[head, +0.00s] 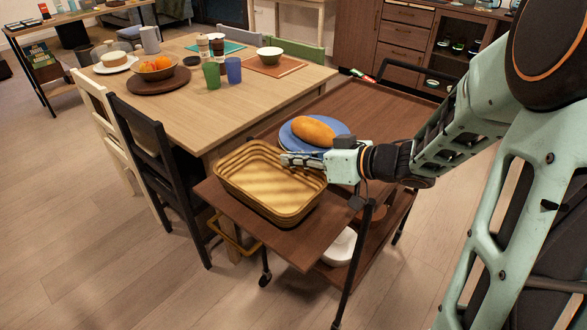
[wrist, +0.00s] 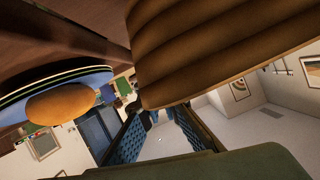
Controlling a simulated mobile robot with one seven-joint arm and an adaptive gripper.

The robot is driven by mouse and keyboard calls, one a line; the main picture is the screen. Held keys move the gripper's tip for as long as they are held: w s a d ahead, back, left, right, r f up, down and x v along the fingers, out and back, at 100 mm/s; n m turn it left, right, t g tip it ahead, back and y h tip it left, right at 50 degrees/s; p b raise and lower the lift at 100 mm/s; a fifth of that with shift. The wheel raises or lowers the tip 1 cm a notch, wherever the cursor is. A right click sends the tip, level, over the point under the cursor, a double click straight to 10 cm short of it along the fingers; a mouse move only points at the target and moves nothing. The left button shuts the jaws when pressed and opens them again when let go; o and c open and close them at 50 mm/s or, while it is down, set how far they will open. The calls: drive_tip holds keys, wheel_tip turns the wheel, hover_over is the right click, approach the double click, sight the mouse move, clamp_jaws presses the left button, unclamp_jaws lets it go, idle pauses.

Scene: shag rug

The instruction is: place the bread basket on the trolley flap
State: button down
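The tan ribbed bread basket (head: 262,206) is upright on the brown trolley flap (head: 305,248), at the trolley's near-left end. It looks empty and appears to rest on the flap. My gripper (head: 286,160) is at the basket's far-right rim, with its fingertips close to or over the rim. In the wrist view, the basket's wall (wrist: 225,50) fills the upper middle and right. My two blue-padded fingers (wrist: 158,135) show apart below its edge, with a clear gap between them. Whether they touch the rim is hidden.
A bread loaf (head: 311,131) lies on a blue plate (head: 342,129) on the trolley top (head: 375,107), just behind my gripper. A white bowl (head: 340,247) sits on the lower shelf. The dining table (head: 225,105) and a black chair (head: 146,150) stand close at the left.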

drive_tip(key=shift+f, duration=0.6)
drive_tip(key=shift+f, duration=0.1)
drive_tip(key=c, duration=2.2)
unclamp_jaws()
drive_tip(key=shift+f, duration=0.1)
drive_tip(key=shift+o, duration=0.2)
drive_tip(key=shift+r, duration=0.25)
drive_tip(key=p+v, duration=0.3)
drive_tip(key=v, duration=0.8)
drive_tip(key=shift+w+p, duration=0.1)
drive_tip(key=shift+p, duration=0.25)
drive_tip(key=shift+s+d+r, duration=0.1)
drive_tip(key=shift+s+d, duration=0.25)
drive_tip(key=shift+d, duration=0.1)
drive_tip(key=shift+r, duration=0.1)
